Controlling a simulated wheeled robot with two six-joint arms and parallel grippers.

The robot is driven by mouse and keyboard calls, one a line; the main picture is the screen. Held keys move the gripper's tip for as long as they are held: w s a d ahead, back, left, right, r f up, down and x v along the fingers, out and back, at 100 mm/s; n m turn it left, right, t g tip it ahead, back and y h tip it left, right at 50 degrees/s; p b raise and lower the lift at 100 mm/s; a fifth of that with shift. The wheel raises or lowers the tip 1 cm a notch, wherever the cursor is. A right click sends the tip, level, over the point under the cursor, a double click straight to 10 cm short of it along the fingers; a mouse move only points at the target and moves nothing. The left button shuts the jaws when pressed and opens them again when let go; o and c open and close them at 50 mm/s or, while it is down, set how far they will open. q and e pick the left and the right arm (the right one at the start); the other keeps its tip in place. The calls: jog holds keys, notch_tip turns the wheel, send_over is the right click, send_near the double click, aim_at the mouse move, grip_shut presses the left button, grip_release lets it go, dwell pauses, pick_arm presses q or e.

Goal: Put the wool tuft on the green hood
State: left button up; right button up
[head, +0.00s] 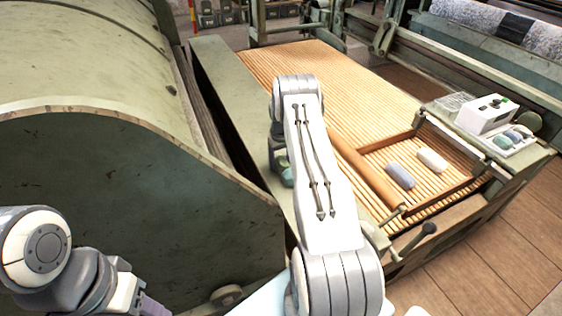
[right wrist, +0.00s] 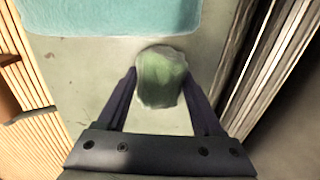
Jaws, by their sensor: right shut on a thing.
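A green wool tuft (right wrist: 162,78) is held between the two dark fingers of my right gripper (right wrist: 160,88). In the head view my right gripper (head: 284,172) is mostly hidden behind its own arm, over the flat grey-green ledge (head: 225,85). The green hood (head: 130,165) is the big curved, scuffed cover at the left, and the tuft is to the right of it, apart from it. My left arm is at the lower left; only a purple part of its gripper (head: 150,306) shows at the bottom edge, and its jaws cannot be made out.
A slatted wooden lattice (head: 320,65) lies right of the ledge. A grey-blue piece (head: 400,175) and a cream piece (head: 432,160) lie in its framed part. A white box (head: 486,114) stands at the right. A teal mat (right wrist: 120,18) lies on the ledge.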

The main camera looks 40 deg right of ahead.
aim_at(281, 160)
jog(key=shift+f, duration=0.1)
jog(key=o, duration=1.3)
jog(key=shift+r, duration=0.25)
notch_tip(281, 160, up, 12)
jog(key=b, duration=0.1)
jog(key=shift+f, duration=0.1)
